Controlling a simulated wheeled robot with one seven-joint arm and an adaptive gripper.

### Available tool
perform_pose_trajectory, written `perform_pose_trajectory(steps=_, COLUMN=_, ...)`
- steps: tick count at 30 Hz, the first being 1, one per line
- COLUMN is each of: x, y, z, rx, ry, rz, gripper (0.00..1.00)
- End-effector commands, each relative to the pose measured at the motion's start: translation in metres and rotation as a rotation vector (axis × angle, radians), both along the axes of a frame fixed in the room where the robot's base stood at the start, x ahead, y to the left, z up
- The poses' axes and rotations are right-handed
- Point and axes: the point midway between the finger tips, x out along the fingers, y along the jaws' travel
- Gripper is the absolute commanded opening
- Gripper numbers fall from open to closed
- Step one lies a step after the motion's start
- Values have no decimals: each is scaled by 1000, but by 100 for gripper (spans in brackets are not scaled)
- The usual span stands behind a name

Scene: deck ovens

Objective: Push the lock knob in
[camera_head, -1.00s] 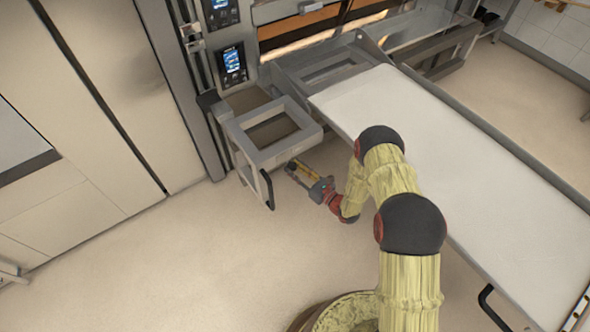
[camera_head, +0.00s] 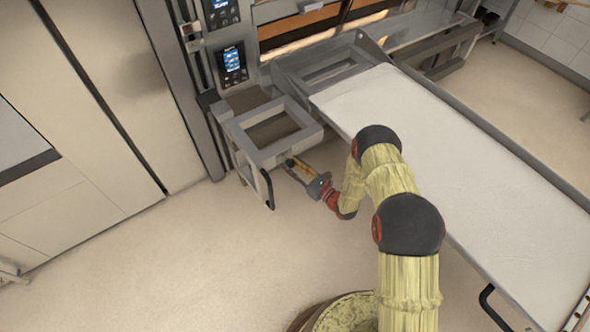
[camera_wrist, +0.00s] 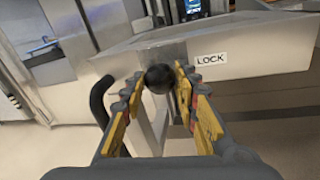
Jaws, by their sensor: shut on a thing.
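The lock knob (camera_wrist: 160,78) is a round black ball in the wrist view, on the metal frame left of a white LOCK label (camera_wrist: 211,58). My gripper (camera_wrist: 158,88) has its yellow-padded fingers on both sides of the knob, shut on it. In the head view my gripper (camera_head: 292,165) is at the front of the square metal frame (camera_head: 251,158) beside the loader. The knob is hard to make out there, and its shaft is hidden behind the ball in the wrist view.
A black curved handle (camera_head: 268,189) hangs on the frame left of my gripper; it also shows in the wrist view (camera_wrist: 98,102). A long white loading belt (camera_head: 460,165) lies to the right. Control screens (camera_head: 233,62) and ovens stand behind. Open floor lies below.

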Motion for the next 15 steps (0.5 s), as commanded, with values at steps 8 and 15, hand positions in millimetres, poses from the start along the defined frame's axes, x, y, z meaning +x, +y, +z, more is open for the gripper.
perform_pose_trajectory(steps=8, x=10, y=6, z=1, rx=-1, ry=-2, rz=-1, gripper=0)
perform_pose_trajectory(steps=15, x=10, y=6, z=1, rx=-1, ry=-2, rz=-1, gripper=41)
